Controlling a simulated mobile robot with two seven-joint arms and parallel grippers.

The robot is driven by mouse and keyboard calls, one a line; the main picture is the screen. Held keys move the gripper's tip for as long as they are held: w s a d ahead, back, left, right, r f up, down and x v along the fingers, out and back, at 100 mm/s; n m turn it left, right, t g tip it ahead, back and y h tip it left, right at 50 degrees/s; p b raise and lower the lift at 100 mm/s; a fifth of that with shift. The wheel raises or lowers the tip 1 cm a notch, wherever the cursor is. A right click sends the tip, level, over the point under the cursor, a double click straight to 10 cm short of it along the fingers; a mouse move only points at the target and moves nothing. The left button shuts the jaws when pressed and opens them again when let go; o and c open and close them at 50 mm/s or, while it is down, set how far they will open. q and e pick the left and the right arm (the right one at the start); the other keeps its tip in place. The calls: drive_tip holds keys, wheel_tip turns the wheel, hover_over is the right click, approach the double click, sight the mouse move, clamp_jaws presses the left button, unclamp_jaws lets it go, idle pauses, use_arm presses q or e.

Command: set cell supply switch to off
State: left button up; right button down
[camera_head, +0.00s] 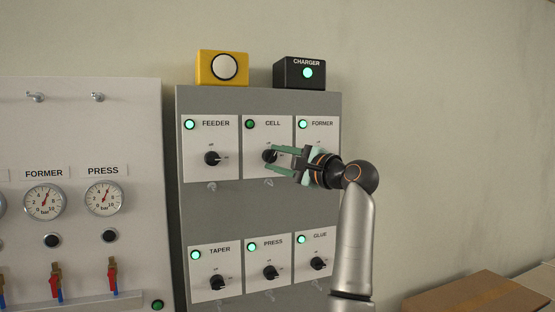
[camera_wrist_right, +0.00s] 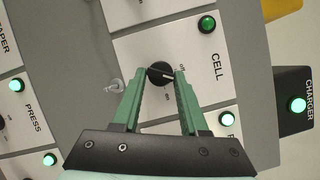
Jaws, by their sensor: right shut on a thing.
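The cell supply switch (camera_head: 269,156) is a black rotary knob on the white CELL plate (camera_head: 254,137), top row middle of the grey cabinet. Its lamp (camera_head: 250,125) is dark green, unlit. My right gripper (camera_head: 270,160) reaches in from the right and is shut on the knob. In the right wrist view the knob (camera_wrist_right: 160,73) sits between the green fingers, and its white pointer line lies towards the "off" mark, away from "on". The fingers partly cover the plate in the head view. My left gripper is not in view.
FEEDER (camera_head: 212,158), TAPER (camera_head: 217,282), PRESS (camera_head: 270,272) and GLUE (camera_head: 317,263) knobs are close by, with lit lamps. My gripper partly covers the FORMER plate (camera_head: 304,140). A yellow box (camera_head: 207,70) and the CHARGER box (camera_head: 290,74) stand on the cabinet.

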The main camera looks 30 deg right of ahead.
drive_tip(key=n+g, duration=0.1)
drive_tip(key=n, duration=0.1)
drive_tip(key=r+n+g, duration=0.1)
drive_tip(key=n, duration=0.2)
drive_tip(key=shift+d+n, duration=0.1)
drive_tip(key=shift+n, duration=0.2)
drive_tip(key=shift+r+h, duration=0.1)
drive_tip(key=shift+h, duration=0.2)
drive_tip(key=c, duration=0.9)
unclamp_jaws()
drive_tip(key=o, duration=0.4)
drive_tip(key=shift+f+g, duration=0.2)
drive_tip(key=shift+g, duration=0.1)
drive_tip(key=shift+s, duration=0.4)
drive_tip(key=b+v, duration=0.4)
drive_tip(key=v, duration=0.7)
drive_tip(key=shift+s+r, duration=0.1)
drive_tip(key=shift+s, duration=0.25)
